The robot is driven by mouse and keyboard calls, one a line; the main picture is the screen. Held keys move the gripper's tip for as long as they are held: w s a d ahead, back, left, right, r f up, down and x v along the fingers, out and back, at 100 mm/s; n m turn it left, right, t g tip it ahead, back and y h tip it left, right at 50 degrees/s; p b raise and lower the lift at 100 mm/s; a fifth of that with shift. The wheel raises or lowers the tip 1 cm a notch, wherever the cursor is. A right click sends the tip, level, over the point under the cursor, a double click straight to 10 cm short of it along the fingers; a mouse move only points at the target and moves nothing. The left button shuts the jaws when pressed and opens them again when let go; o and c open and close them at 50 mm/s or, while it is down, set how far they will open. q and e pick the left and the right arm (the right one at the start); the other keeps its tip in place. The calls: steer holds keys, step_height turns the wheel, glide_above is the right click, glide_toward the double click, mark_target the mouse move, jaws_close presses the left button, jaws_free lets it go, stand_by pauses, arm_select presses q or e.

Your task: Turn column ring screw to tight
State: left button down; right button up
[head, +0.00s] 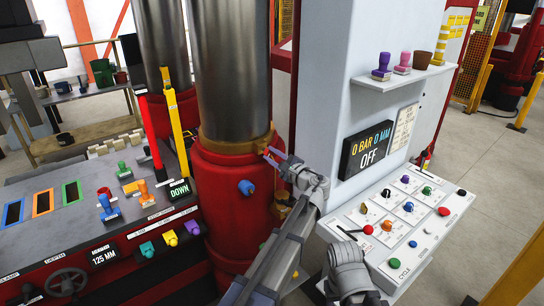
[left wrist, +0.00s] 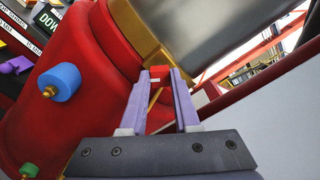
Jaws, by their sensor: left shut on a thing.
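The column ring (head: 236,140) is a brass-coloured band around the foot of the tall metal column, on top of a red base; it also shows in the left wrist view (left wrist: 138,34). My left gripper (head: 272,155) is at the right side of this ring. In the left wrist view its two pale purple fingers (left wrist: 160,82) are closed around a small red piece with a white mark (left wrist: 159,73), which looks like the screw's head. The screw's shank is mostly hidden. My right arm shows at the lower right of the head view, but its fingers are not clear.
A blue knob (head: 246,187) sticks out of the red base (left wrist: 95,100). A control panel (head: 410,215) with buttons and knobs stands at right, below a display reading OFF (head: 367,149). Another console (head: 75,220) with levers stands at left.

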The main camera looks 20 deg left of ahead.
arm_select(q)
steer(key=m, duration=0.4)
steer(key=shift+m, duration=0.4)
steer(key=m, duration=0.3)
steer(key=shift+m, duration=0.3)
steer(key=m, duration=0.4)
steer(key=shift+f+m, duration=0.1)
steer(key=shift+m, duration=2.3)
steer(key=c, duration=0.6)
jaws_free()
steer(key=shift+c, duration=0.2)
steer(key=shift+d, duration=0.1)
